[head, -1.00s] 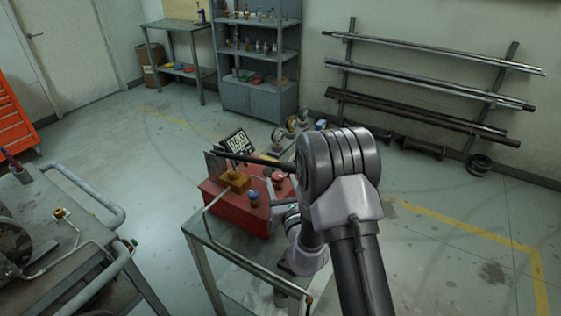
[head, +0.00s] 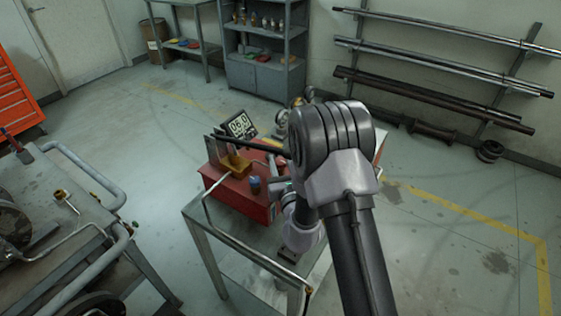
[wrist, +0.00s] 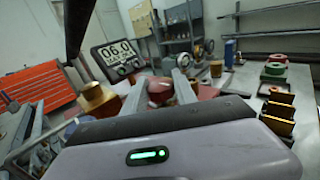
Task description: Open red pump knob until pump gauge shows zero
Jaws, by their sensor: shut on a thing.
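The red pump knob (wrist: 160,91) shows in the wrist view between the two fingers of my gripper (wrist: 159,95), which is shut on it. In the head view my arm hides the knob and the fingertips. A brass block (head: 236,165) and a blue knob (head: 255,183) sit on top of the box.
The pump box stands on a grey metal table (head: 250,275). A pipe (head: 225,235) runs along its near side. A bench with blue-grey rails (head: 75,165) is at left. In the wrist view, brass blocks (wrist: 278,110) and a green ring (wrist: 272,72) lie at right.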

